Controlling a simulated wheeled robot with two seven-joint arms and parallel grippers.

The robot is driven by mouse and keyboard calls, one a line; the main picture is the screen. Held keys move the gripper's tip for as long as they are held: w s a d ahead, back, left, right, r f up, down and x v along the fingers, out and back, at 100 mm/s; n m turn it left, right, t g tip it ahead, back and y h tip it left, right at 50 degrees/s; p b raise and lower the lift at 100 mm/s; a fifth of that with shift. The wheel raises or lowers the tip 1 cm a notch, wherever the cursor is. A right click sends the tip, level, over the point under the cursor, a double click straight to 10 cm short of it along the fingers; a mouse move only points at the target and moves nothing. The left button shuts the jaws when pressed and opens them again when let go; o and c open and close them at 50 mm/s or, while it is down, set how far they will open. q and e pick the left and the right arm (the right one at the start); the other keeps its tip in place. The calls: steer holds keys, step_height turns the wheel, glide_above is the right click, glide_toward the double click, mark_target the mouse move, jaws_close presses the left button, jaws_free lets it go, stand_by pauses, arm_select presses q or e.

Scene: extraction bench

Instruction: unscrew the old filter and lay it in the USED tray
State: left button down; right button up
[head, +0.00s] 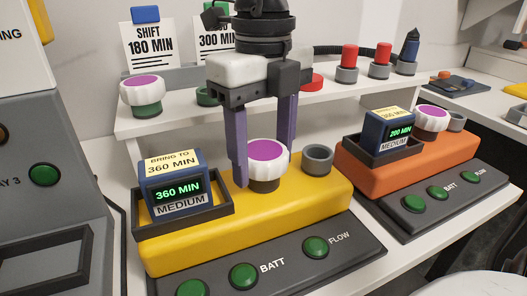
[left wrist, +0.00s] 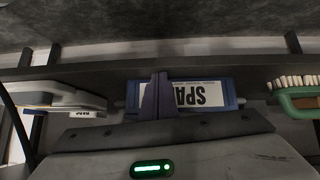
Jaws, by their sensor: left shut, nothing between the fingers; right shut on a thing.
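A white ribbed filter with a purple top (head: 266,151) sits upright on a dark collar on the yellow unit (head: 325,188). My right gripper (head: 262,165) comes down from above, its two purple fingers on either side of the filter and shut on it. I cannot tell whether the filter has turned on its collar. My left gripper (left wrist: 158,97) shows only in the left wrist view, shut and empty, in front of a blue bin (left wrist: 235,95) with an upside-down label beginning "SPA". No tray marked USED can be read in either view.
An open grey socket (head: 318,158) is right of the filter. A display box (head: 172,183) reading 360 MIN stands at left. An orange unit (head: 375,170) with a similar filter (head: 431,117) is at right. The shelf behind holds another filter (head: 143,90) and red-topped parts (head: 349,60).

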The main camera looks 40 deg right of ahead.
steer(key=n+p, duration=0.1)
steer(key=n, duration=0.2)
steer(key=shift+r+n, duration=0.15)
steer(key=shift+n, duration=0.15)
steer(key=n+p, duration=0.1)
steer(key=n, duration=0.2)
steer(key=n+p, duration=0.1)
steer(key=n, duration=0.4)
steer(key=n+p, duration=0.1)
steer(key=n, duration=0.2)
steer(key=shift+n, duration=0.4)
steer(key=o, duration=1)
arm_select(q)
step_height(320, 180, up, 2)
steer(key=shift+s+a+r, duration=0.1)
steer(key=shift+s+r, duration=0.05)
steer(key=shift+r, duration=0.05)
arm_select(e)
steer(key=shift+o, duration=1)
